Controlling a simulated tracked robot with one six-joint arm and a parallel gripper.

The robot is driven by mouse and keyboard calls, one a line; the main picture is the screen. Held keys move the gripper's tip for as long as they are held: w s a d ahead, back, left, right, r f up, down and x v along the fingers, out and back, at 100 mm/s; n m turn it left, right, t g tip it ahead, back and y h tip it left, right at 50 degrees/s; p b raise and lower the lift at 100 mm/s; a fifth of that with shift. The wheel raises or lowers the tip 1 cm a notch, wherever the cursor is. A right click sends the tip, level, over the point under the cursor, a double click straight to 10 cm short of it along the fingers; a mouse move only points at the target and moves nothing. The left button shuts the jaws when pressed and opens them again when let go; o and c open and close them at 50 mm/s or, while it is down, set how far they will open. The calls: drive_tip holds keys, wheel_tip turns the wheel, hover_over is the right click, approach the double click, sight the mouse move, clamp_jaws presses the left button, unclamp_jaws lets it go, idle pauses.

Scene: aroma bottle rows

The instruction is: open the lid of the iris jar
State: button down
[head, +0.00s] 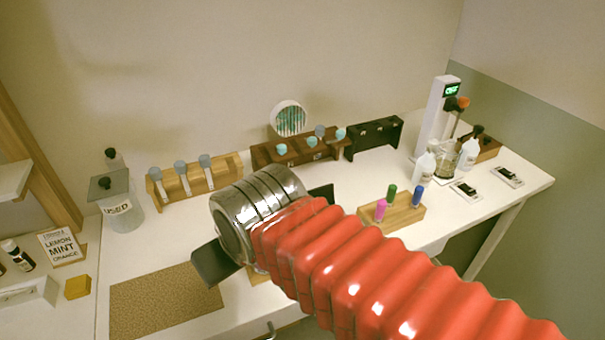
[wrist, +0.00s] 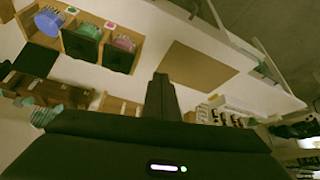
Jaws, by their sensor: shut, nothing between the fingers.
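In the wrist view three round jars sit in a wooden holder (wrist: 68,40) at the upper left: a purple-blue jar (wrist: 50,20), a green jar (wrist: 88,30) and a pink jar (wrist: 124,43). Dark square plates lie beside them; I cannot tell whether these are lids standing open. No readable label shows which jar is iris. My gripper (wrist: 162,80) is shut and empty, apart from the jars, to their lower right in the picture. In the head view its fingertips and the jars are hidden behind my arm.
A cork mat (head: 165,300) lies at the table's front left. Vial racks (head: 225,170) line the wall. A grey USED bin (head: 122,210) is at left.

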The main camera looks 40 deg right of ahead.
idle(0.3)
drive_tip(key=w+d+r+m+g, duration=0.2)
drive_tip(key=w+d+r, duration=0.3)
drive_tip(key=w+d, duration=0.55)
drive_tip(key=w+d+m+g, duration=0.1)
drive_tip(key=w+d+g, duration=0.1)
drive_tip(key=d, duration=1.6)
drive_tip(key=shift+w+d, duration=0.35)
drive_tip(key=shift+f, duration=0.1)
wheel_tip(320, 180, down, 9)
drive_tip(key=s, duration=0.2)
drive_tip(key=shift+s+a, duration=0.25)
drive_tip(key=shift+a, duration=0.15)
